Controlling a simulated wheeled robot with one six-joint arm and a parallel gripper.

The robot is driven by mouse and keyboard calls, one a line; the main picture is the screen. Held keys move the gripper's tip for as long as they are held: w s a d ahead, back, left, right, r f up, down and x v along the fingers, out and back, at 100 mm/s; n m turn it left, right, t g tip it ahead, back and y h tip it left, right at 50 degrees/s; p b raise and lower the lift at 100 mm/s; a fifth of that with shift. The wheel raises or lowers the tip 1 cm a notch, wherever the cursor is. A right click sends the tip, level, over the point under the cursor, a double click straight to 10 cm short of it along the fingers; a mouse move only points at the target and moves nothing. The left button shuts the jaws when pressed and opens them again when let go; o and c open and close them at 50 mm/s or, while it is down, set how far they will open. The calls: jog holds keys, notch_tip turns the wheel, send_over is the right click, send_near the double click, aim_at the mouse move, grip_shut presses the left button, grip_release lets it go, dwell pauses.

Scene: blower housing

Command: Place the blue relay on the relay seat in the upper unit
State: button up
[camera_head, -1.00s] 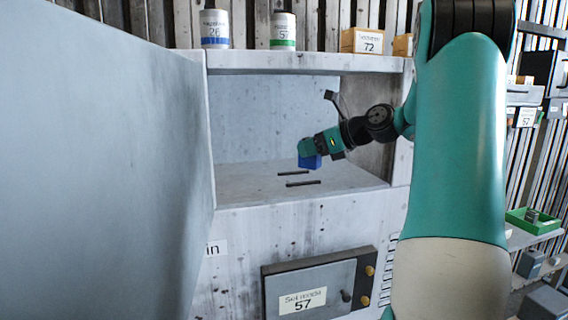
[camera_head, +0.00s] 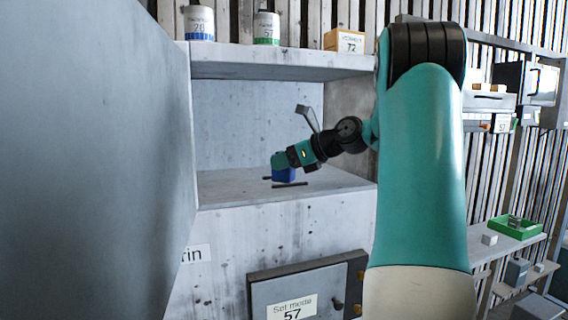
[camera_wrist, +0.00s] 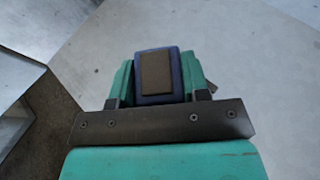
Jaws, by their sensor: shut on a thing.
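The blue relay (camera_head: 284,175) is between the fingers of my gripper (camera_head: 280,167), inside the open upper compartment. In the wrist view the relay (camera_wrist: 157,75) shows a dark rectangular patch, and the green fingers of my gripper (camera_wrist: 160,88) close on both its sides. The seat shows as two dark parallel rails; the front rail (camera_head: 290,185) lies on the compartment floor (camera_head: 230,187) just in front of the relay. The rear rail is mostly hidden behind the relay. The relay is low over the rails; I cannot tell whether it touches the floor.
A large grey door panel (camera_head: 90,160) stands close on the left. The compartment's top (camera_head: 280,62) carries two cans and a box (camera_head: 345,40). A closed hatch labelled 57 (camera_head: 300,292) is below. Shelves with a green tray (camera_head: 515,228) are at right.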

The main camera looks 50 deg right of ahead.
jog(key=shift+f, duration=0.15)
jog(key=o, duration=1)
jog(key=shift+s+d+r, duration=0.1)
jog(key=shift+r, duration=0.1)
jog(key=b+v, duration=0.1)
jog(key=v, duration=0.8)
jog(key=shift+s, duration=0.2)
jog(key=p+v, duration=0.2)
jog(key=p, duration=0.2)
jog(key=shift+s+r+p, duration=0.15)
jog(key=shift+s+p, duration=0.05)
jog(key=shift+p, duration=0.15)
